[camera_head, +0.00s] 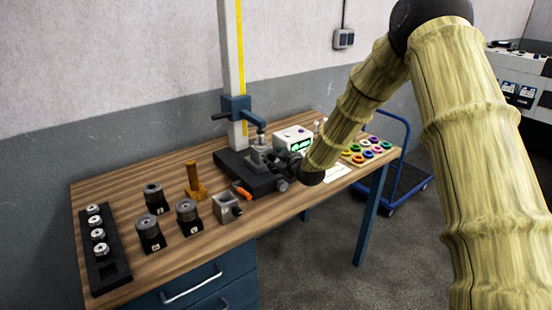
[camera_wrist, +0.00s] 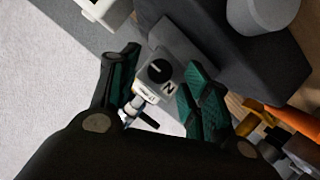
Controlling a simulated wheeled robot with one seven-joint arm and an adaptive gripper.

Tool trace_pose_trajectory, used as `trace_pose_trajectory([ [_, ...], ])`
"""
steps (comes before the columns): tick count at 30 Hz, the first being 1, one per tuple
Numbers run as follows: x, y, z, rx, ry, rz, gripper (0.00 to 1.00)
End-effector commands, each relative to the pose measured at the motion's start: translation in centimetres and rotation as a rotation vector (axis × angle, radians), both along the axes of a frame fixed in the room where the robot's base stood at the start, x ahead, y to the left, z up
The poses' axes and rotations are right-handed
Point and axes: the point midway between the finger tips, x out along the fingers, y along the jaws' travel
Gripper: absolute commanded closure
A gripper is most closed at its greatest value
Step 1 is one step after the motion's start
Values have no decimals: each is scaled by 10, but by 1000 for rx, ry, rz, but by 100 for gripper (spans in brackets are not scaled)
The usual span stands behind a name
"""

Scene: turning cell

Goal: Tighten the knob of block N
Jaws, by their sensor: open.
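Block N (camera_wrist: 178,76) shows in the wrist view as a grey block marked with the letter N. Its round black knob (camera_wrist: 158,70) carries a white line and faces my camera. A small pale label (camera_wrist: 146,92) and a metal rod with a dark crossbar show just below it. My gripper (camera_wrist: 160,75) is open, with one green-padded finger on each side of the block. Whether either pad touches it I cannot tell. In the head view my gripper (camera_head: 290,163) is low beside the black stand, and block N cannot be made out there.
A black-based stand (camera_head: 240,172) with a column is close by my gripper. An orange-handled tool (camera_head: 243,191), a grey block with a dark knob (camera_head: 227,208) and several round-topped blocks stand left. Coloured rings (camera_head: 368,151) lie right. The wooden table's (camera_head: 205,260) front strip is clear.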

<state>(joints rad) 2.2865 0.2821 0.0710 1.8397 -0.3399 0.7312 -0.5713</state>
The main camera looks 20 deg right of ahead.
Motion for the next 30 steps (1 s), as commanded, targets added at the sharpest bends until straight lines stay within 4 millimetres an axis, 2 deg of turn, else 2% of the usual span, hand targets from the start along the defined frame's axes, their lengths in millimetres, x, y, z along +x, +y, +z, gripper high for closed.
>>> trace_pose_trajectory([
  [6,10,2,-4,0,1,0,52],
  [15,12,2,-5,1,2,0,52],
  [16,12,2,-5,1,1,-1,54],
  [23,12,2,-5,1,1,-1,96],
  [30,12,2,-5,10,4,0,98],
])
